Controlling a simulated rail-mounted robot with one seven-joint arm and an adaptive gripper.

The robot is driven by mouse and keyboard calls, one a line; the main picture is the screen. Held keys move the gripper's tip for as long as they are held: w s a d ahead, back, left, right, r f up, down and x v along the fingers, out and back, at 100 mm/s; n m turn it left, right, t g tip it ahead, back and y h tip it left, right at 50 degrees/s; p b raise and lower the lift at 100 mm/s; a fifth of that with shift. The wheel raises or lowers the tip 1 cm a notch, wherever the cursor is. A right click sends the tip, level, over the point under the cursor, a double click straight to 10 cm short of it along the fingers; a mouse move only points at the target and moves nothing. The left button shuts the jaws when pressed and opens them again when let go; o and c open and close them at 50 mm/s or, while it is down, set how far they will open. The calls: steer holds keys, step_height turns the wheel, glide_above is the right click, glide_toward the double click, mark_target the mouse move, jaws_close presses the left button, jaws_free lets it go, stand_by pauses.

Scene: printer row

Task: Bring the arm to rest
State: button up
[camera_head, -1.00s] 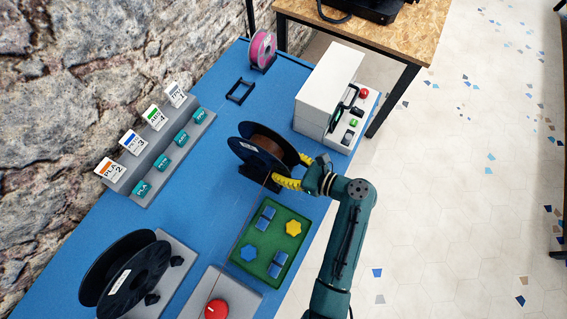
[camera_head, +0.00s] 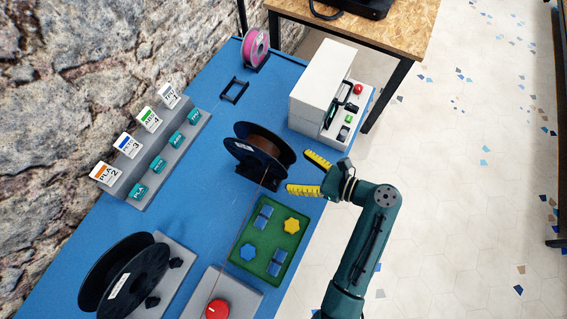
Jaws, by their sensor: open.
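My gripper (camera_head: 310,174) has yellow fingers spread wide apart and nothing between them. It hangs at the right edge of the blue table (camera_head: 205,160), to the right of a black spool with brown filament (camera_head: 262,146). The fingertips point left toward the spool, and a gap shows between them and it. My dark green arm (camera_head: 373,235) reaches up from the lower right, over the pale floor.
A green tray (camera_head: 244,263) with yellow and blue pieces lies below the gripper. A white machine (camera_head: 318,88) stands above it. A large black spool (camera_head: 125,275), a red button (camera_head: 216,309), a pink spool (camera_head: 256,47) and a label rack (camera_head: 196,132) stand around.

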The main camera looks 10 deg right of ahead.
steer(key=v, duration=0.5)
steer(key=shift+s+d+r, duration=0.2)
steer(key=shift+d, duration=0.1)
steer(key=w+a+r+n+t+h, duration=0.25)
steer(key=w+r+n+h, duration=0.2)
steer(key=r+n, duration=0.45)
steer(key=w+a+r+n+t+h, duration=0.1)
steer(key=w+r+n+t+h, duration=0.2)
steer(key=w+r+n, duration=0.6)
steer(key=s+a+r+n+t+h+p, duration=0.15)
steer(key=s+r+n+t, duration=0.35)
steer(key=r, duration=0.9)
steer(key=s+a+r+n+t+h+p, duration=0.1)
steer(key=s+a+r+n+t+h, duration=0.2)
steer(key=s+r, duration=0.85)
steer(key=w+r+p, duration=0.2)
steer(key=r+p, duration=1.3)
steer(key=r, duration=0.1)
steer(key=w+r+p, duration=0.2)
steer(key=r+p, duration=1.3)
steer(key=r, duration=0.2)
steer(key=shift+w+d+r+m+p, duration=0.2)
steer(key=shift+d+m+p, duration=0.1)
steer(key=shift+d+p, duration=0.1)
